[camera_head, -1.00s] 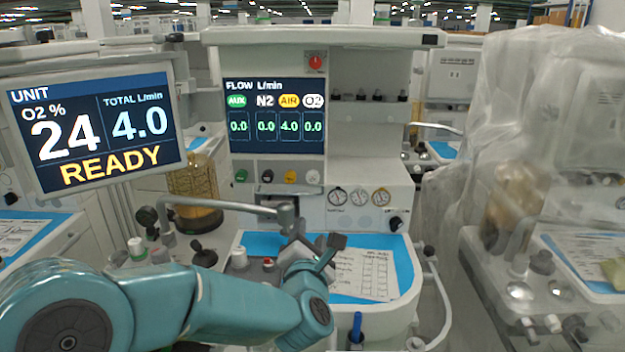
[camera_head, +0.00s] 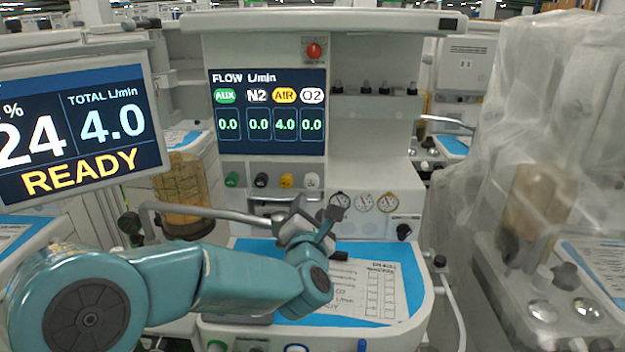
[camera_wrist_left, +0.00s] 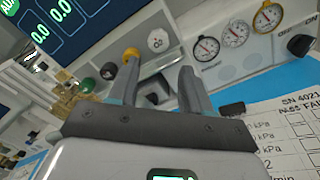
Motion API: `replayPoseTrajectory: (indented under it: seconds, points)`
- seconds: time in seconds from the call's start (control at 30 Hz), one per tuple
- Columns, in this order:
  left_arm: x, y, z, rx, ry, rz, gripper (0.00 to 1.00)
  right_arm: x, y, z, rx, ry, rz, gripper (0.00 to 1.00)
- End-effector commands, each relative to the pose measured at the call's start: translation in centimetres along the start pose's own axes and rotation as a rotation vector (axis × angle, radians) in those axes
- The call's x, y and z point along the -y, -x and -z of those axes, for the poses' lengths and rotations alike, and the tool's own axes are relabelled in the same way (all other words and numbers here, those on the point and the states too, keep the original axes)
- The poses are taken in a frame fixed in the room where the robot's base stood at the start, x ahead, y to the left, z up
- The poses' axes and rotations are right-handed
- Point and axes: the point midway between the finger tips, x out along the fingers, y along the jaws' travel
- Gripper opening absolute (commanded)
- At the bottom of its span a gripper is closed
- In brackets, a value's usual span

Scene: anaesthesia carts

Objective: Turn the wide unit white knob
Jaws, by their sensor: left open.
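The wide unit (camera_head: 370,60) stands ahead with a row of knobs under its flow screen. The white knob (camera_head: 312,181) is the rightmost of that row, beside the yellow knob (camera_head: 286,181). My left gripper (camera_head: 316,211) is below the white knob, pointing at the panel. In the left wrist view the white knob (camera_wrist_left: 158,40) shows between and beyond the two open fingers (camera_wrist_left: 158,76). The jaws are empty and apart from it. The yellow knob (camera_wrist_left: 131,54) lies by the tip of the left-hand finger. My right gripper is not in view.
Black and green knobs (camera_head: 261,180) sit left of the yellow one. A metal rail (camera_head: 215,212) crosses in front, by my gripper. Gauges (camera_head: 363,202) are at the right. A worktop with a paper sheet (camera_head: 370,290) lies below. A plastic-covered unit (camera_head: 545,130) stands right.

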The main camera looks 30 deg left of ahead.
Motion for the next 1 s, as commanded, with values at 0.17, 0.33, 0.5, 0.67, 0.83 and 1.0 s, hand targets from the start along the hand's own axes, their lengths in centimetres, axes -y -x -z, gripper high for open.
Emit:
replayPoseTrajectory:
  seconds: [0.17,0.33,0.5,0.67,0.83,1.0]
  points:
    - [-0.2,-4.4,0.0,-0.004,-0.001,-0.002,0.48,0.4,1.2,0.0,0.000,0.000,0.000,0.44]
    - [-0.2,-8.3,-0.1,-0.002,-0.001,-0.001,0.48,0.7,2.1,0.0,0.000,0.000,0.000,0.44]
    - [-0.2,-11.1,-0.1,-0.001,-0.001,-0.001,0.48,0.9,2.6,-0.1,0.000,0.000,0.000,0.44]
    - [-0.1,-12.3,0.0,0.000,-0.001,0.000,0.48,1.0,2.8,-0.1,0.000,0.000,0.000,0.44]
    - [0.0,-12.5,0.1,0.000,0.000,0.000,0.48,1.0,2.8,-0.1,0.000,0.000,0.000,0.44]
    - [0.0,-12.5,0.0,0.000,0.000,0.000,0.29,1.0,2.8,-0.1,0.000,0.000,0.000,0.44]
